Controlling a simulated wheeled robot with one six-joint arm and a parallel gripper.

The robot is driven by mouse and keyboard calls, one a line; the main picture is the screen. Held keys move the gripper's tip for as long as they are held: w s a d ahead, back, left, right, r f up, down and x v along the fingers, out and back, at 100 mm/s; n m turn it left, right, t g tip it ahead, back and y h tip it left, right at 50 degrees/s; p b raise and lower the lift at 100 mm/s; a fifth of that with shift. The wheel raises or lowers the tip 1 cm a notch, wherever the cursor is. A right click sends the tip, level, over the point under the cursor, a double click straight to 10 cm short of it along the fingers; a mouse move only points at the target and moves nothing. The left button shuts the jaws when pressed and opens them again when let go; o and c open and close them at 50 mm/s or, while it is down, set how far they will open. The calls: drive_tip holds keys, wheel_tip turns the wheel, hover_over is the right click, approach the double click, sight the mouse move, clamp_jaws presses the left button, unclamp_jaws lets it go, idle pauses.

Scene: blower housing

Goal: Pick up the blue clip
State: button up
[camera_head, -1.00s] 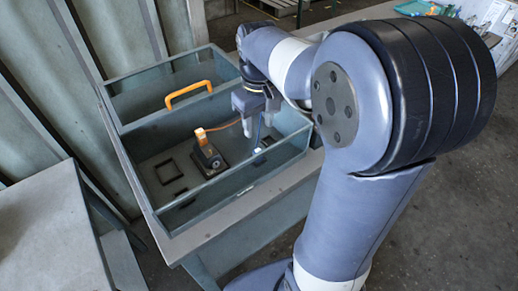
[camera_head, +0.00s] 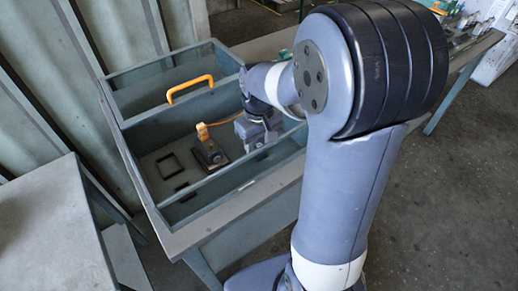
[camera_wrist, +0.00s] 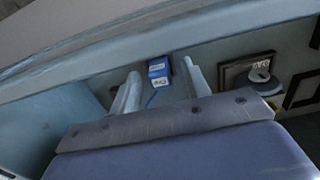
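The blue clip (camera_wrist: 158,72) is a small blue block with a white label and a thin blue strand. It shows in the wrist view between and beyond the two pale fingers of my gripper (camera_wrist: 161,84). The fingers stand apart with visible gaps to the clip, so the gripper is open and empty. In the head view my gripper (camera_head: 258,130) is low inside the right part of the grey-green box, and it hides the clip. The fingertips are hidden there too.
The grey-green box (camera_head: 232,186) has raised walls and a divider with an orange handle (camera_head: 189,87). A square frame (camera_head: 168,165) lies further left on clear floor.

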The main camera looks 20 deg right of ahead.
drive_tip(key=c, duration=0.8)
